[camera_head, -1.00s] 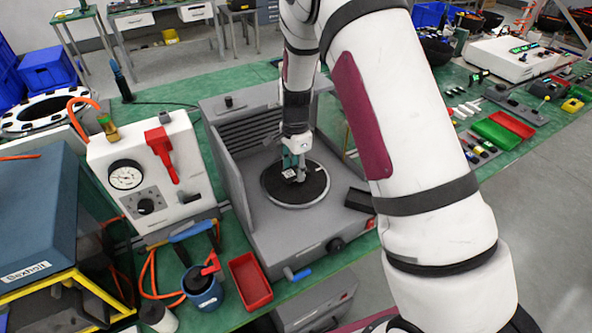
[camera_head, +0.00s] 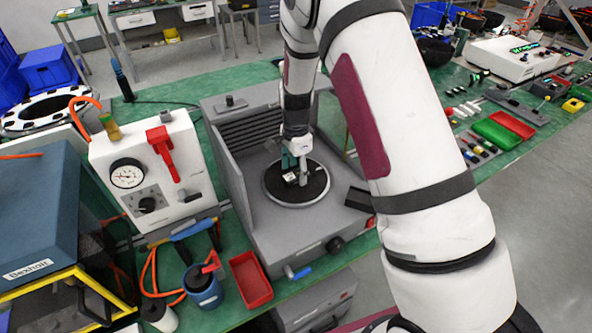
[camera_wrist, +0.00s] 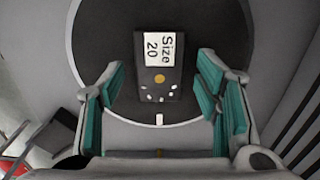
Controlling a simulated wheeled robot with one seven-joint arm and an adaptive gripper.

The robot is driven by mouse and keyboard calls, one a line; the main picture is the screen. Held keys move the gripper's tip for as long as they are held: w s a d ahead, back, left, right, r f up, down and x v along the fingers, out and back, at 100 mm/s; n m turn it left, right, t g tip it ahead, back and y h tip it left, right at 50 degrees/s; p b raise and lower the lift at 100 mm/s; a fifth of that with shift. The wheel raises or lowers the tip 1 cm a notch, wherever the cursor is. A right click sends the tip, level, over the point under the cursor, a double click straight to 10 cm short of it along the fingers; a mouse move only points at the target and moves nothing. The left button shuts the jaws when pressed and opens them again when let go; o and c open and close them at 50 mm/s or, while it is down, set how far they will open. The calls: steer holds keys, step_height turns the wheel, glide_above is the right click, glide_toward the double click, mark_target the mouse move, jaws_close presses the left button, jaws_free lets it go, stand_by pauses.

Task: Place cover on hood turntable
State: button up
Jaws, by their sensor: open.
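The cover, a small dark block with a white "Size 20" label, lies flat on the turntable; the wrist view shows it whole (camera_wrist: 158,82), and its label shows in the head view (camera_head: 289,177). The turntable is a black round disc with a pale rim (camera_head: 314,187), also filling much of the wrist view (camera_wrist: 218,28). It sits inside the grey hood (camera_head: 235,185). My gripper (camera_head: 296,172) is low over the disc. In the wrist view its teal-padded fingers (camera_wrist: 160,72) stand open on both sides of the cover, with gaps visible between pads and block.
The hood's grey side wall and ribbed back stand close to my gripper. A white gauge box (camera_head: 150,175) with a red lever is to the left. A red tray (camera_head: 250,280) and a blue cup (camera_head: 203,290) sit in front. Green and red bins (camera_head: 496,133) lie far right.

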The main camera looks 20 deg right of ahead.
step_height(320, 180, up, 12)
steer(key=b, duration=0.2)
step_height(320, 180, up, 8)
steer(key=n+t, duration=0.1)
steer(key=n, duration=0.2)
glide_above(296, 174)
steer(key=s, duration=0.5)
steer(key=s+r+n+t, duration=0.2)
steer(key=s+r+n, duration=0.3)
steer(key=s, duration=0.6)
steer(key=s+r+n+t, duration=0.2)
steer(key=s+r+n, duration=0.4)
steer(key=s, duration=0.6)
steer(key=shift+s+r+n+t, duration=0.15)
steer(key=shift+s+n+t, duration=0.15)
steer(key=shift+n, duration=0.6)
